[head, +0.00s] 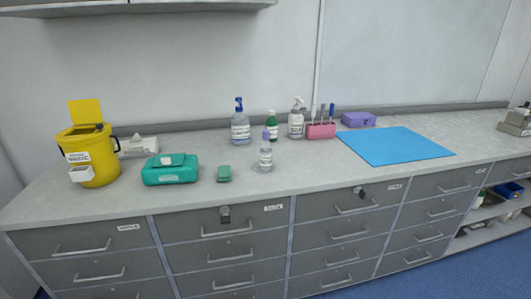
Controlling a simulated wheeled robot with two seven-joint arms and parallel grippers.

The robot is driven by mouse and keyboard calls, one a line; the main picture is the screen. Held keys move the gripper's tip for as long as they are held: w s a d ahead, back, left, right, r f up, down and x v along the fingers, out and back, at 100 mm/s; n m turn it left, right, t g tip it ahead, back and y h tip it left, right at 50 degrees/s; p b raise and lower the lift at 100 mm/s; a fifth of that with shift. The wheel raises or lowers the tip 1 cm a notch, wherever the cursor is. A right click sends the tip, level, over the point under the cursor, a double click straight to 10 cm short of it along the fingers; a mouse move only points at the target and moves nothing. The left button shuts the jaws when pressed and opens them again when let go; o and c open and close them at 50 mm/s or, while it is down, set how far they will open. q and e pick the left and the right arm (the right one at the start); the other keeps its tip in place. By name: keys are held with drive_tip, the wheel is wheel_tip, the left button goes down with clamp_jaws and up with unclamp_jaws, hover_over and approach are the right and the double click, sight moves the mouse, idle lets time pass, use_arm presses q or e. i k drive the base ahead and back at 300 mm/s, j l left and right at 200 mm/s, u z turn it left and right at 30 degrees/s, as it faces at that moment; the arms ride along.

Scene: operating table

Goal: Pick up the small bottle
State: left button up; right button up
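A small clear bottle (265,158) with a white label and a purplish top stands upright near the front of the grey counter (320,172). Just behind it stands a green bottle (273,126) with a white label, partly hidden by the front bottle's top. Behind to the left is a taller clear bottle (240,129) with a blue pump. A whitish pump bottle (296,122) stands behind to the right. Neither of my grippers shows in the head view.
A pink holder with tools (321,130), a purple box (358,119) and a blue mat (393,146) lie right. The counter's front right of the bottle is clear.

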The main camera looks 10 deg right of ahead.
sight(266, 147)
drive_tip(key=i+l, duration=0.45)
drive_tip(key=i, duration=0.15)
drive_tip(key=i+l, duration=0.5)
drive_tip(key=i, duration=0.15)
